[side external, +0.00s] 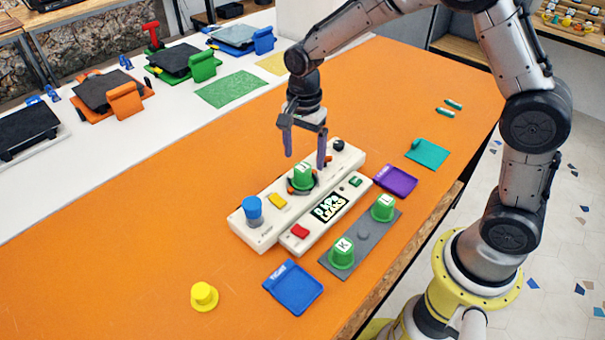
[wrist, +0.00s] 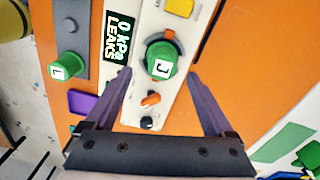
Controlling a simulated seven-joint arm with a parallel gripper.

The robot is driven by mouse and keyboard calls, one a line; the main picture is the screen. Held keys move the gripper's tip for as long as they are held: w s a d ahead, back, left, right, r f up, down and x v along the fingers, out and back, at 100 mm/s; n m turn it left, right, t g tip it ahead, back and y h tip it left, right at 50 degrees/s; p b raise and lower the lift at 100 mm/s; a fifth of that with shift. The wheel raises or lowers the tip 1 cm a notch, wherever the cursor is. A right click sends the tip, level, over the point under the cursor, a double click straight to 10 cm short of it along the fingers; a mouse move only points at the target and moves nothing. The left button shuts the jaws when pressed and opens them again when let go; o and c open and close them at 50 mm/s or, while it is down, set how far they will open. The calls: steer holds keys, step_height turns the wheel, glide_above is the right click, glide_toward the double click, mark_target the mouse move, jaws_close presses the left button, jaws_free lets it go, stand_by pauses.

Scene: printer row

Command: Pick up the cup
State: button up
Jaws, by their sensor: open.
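A green cup marked J (side external: 302,178) sits upside down in a round dark seat on the white panel (side external: 262,232). It also shows in the wrist view (wrist: 161,60), a little beyond the fingertips. My gripper (side external: 305,160) is open and empty, pointing down just above cup J; in the wrist view its two dark fingers (wrist: 158,74) lie to either side of the cup. Two more green cups, K (side external: 342,253) and L (side external: 384,208), stand on a grey strip (side external: 335,261) in front of the panel. Cup L also shows in the wrist view (wrist: 67,66).
A screen (side external: 329,208) reads "0 kPa LEAKS". A blue cylinder (side external: 252,208) stands on the panel's left end. Blue (side external: 293,288) and purple (side external: 396,180) trays and a yellow piece (side external: 204,296) lie nearby. Printers line the back. The orange table's left is mostly clear.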

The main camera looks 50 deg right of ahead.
mark_target(302, 167)
steer(key=shift+w+a+f, duration=0.1)
steer(key=shift+w+f, duration=0.05)
steer(key=shift+f, duration=2.65)
jaws_close()
